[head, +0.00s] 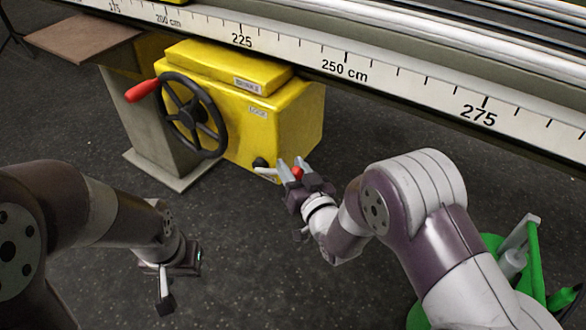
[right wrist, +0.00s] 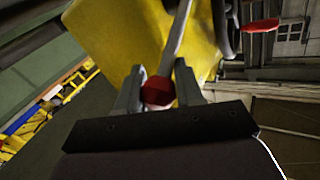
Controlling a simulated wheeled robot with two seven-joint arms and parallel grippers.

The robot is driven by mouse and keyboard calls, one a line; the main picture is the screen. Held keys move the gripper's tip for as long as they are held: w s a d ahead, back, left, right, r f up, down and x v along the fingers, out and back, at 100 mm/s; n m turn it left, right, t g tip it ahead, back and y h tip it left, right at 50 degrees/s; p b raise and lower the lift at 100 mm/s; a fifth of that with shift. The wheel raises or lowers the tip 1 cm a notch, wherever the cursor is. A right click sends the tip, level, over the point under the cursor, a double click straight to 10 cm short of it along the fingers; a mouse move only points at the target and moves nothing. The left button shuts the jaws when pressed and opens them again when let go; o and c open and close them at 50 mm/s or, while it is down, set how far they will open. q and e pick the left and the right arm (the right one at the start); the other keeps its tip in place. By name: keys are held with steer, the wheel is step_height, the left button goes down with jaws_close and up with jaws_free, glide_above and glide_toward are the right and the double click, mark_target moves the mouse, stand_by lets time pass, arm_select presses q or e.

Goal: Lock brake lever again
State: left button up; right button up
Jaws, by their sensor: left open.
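The brake lever is a light metal rod with a red knob (head: 297,173) at its end, low on the front right of the yellow box (head: 290,115). Its rod (head: 265,171) comes out of a black pivot on the box. My right gripper (head: 294,168) is at the knob, one finger on each side. In the right wrist view the red knob (right wrist: 158,92) fills the gap between the fingers, which look shut on it. The rod (right wrist: 177,40) runs up from it towards the box. My left gripper (head: 166,285) is open and empty, low over the floor at left.
A black handwheel (head: 190,115) with a red handle (head: 142,91) is on the box's left side. A long rail with a centimetre scale (head: 345,70) crosses above. A grey post (head: 150,130) stands at left. A green object (head: 525,270) is at lower right.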

mark_target(278, 148)
jaws_close()
steer(key=r+p, duration=0.2)
steer(key=p, duration=0.1)
steer(key=g+p, duration=0.1)
steer(key=p, duration=0.1)
steer(key=shift+w+a+r+n+h, duration=0.15)
steer(key=shift+a+r+n+h, duration=0.15)
steer(key=shift+r+h, duration=0.1)
steer(key=w+a+r+n+g+h+p, duration=0.1)
steer(key=p, duration=0.4)
steer(key=shift+a+g, duration=0.1)
steer(key=shift+g, duration=0.2)
steer(key=shift+w+a+f, duration=0.1)
steer(key=shift+a+f, duration=0.05)
steer(key=shift+f, duration=0.15)
